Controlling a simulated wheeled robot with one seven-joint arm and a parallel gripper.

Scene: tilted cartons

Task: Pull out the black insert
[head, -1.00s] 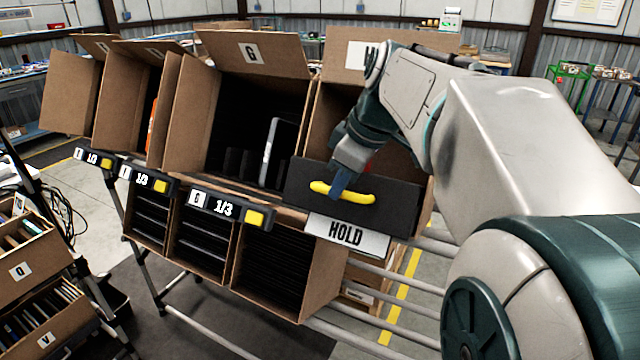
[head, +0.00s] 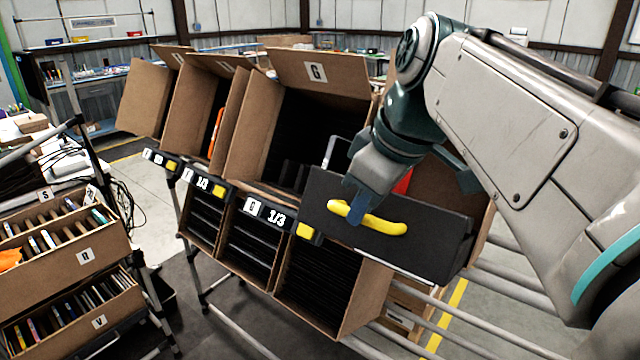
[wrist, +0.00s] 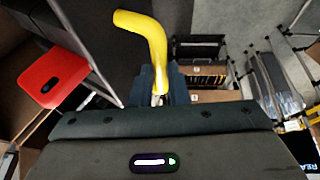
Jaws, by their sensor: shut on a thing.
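The black insert (head: 432,252) is a dark panel with a yellow handle (head: 385,226) on its front. It is tilted and stands at the front of the rightmost carton (head: 462,190), hiding much of its opening. My gripper (head: 357,210) is shut on the left part of the yellow handle. In the wrist view, the handle (wrist: 150,40) runs down between my fingers (wrist: 158,92). How much of the insert is still inside the carton is hidden.
Open carton G (head: 318,75) stands just left, holding dark dividers. Smaller bins (head: 325,290) with black slats sit below. A red item (wrist: 52,78) with a dark slot shows beside the insert. Metal rails (head: 510,290) run right. Cartons Q (head: 75,255) and V stand at the left.

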